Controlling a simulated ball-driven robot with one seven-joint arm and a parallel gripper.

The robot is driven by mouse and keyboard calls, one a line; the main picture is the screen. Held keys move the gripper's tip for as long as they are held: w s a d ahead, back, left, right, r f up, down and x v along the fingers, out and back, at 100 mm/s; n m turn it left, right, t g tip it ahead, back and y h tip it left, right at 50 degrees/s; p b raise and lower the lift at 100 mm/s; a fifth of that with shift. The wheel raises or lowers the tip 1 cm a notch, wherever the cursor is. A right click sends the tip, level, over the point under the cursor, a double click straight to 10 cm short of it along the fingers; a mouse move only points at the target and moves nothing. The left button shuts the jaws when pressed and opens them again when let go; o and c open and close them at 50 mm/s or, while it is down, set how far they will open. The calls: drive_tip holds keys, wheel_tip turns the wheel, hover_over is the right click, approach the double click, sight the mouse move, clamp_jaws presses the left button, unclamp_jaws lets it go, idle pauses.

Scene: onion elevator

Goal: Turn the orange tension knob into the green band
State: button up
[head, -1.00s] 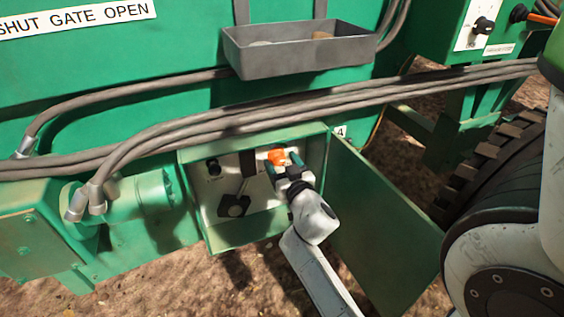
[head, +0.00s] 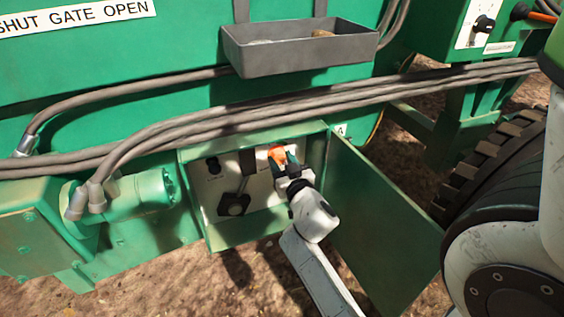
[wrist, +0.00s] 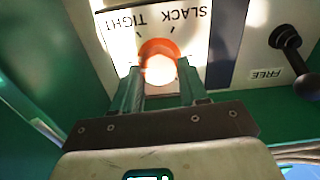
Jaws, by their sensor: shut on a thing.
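The orange tension knob (head: 277,152) is on the white panel inside the open green control box (head: 222,245). In the wrist view the knob (wrist: 159,62) sits below the words SLACK and TIGHT, which appear upside down, with dark tick marks beside it. Its face is washed out by bright light. My gripper (head: 282,160) reaches into the box, and in the wrist view its two green fingers (wrist: 160,88) are shut on the knob's lower sides. I cannot make out a green band on the dial; the knob's pointer is also not clear.
A black lever (head: 235,203) and a small black knob (head: 213,166) share the panel, left of the orange knob. The open box door (head: 385,225) stands close right of my arm. Grey cables (head: 300,108) and a grey tray (head: 300,55) are above.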

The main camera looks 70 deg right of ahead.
drive_tip(key=shift+n, duration=0.3)
drive_tip(key=n+b, duration=0.1)
drive_tip(key=n, duration=0.5)
drive_tip(key=shift+w+a+f, duration=0.1)
drive_tip(key=n, duration=0.4)
drive_tip(key=shift+w+f+n, duration=0.1)
drive_tip(key=shift+n, duration=1.7)
drive_tip(key=o, duration=1.1)
drive_tip(key=shift+c, duration=0.2)
drive_tip(key=shift+a, duration=0.1)
